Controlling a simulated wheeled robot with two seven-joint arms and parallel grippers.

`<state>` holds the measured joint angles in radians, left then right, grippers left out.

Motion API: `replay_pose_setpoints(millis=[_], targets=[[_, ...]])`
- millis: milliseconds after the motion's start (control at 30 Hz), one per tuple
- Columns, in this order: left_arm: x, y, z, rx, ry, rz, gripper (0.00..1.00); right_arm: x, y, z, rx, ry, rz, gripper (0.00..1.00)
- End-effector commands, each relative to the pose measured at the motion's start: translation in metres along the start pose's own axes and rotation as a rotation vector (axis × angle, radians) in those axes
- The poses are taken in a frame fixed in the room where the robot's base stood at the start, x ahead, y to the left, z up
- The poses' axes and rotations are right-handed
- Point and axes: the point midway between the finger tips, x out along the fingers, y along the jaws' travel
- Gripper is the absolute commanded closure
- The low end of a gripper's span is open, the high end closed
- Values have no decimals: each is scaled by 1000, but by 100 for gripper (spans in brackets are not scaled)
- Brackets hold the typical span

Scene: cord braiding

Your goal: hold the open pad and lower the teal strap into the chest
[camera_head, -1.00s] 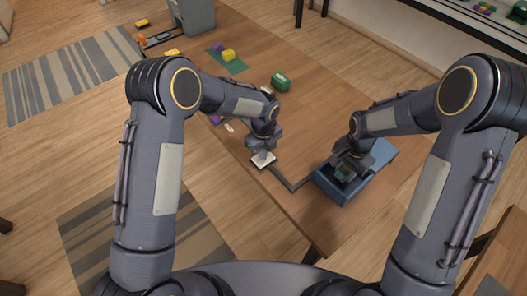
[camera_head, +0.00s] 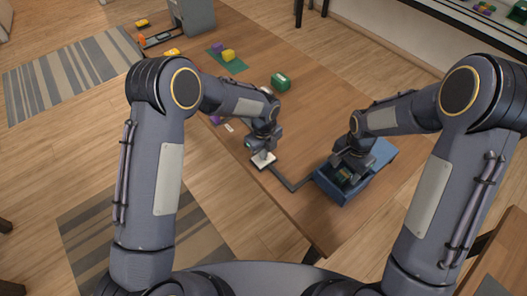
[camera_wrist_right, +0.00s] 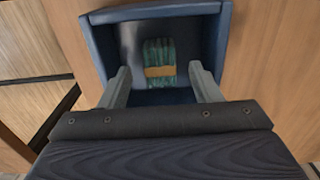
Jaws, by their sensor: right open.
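The blue chest (camera_head: 338,190) sits at the table's near right with its front part open. The teal strap (camera_wrist_right: 158,53), with an orange band around it, lies inside the chest in the right wrist view. My right gripper (camera_wrist_right: 160,80) is open over the chest, with one finger on each side of the strap and gaps between. In the head view, my right gripper (camera_head: 347,172) hides much of the opening. My left gripper (camera_head: 264,153) is down at a small white pad (camera_head: 264,161) at the table's edge; its fingers are too small to read.
A green box (camera_head: 281,82) and a green mat (camera_head: 235,65) with a yellow block (camera_head: 229,55) are farther back. The table between the arms is clear.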

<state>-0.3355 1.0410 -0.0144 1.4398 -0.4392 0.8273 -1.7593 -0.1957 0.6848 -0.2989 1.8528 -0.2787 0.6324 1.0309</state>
Motion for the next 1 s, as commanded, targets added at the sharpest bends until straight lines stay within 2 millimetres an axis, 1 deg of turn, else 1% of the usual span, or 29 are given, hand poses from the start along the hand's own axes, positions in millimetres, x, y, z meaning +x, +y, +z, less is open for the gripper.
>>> replay_pose_setpoints(millis=[400,600,733,1000], targets=[[1,1,-1,1,2,3,100,-63,-1,-1,0,3,-6,42],[1,1,-1,1,2,3,100,-89,-1,0,0,2,-4,42],[1,1,-1,1,2,3,100,-96,0,0,0,1,-3,42],[1,1,-1,0,2,3,100,-97,0,0,0,1,-1,42]])
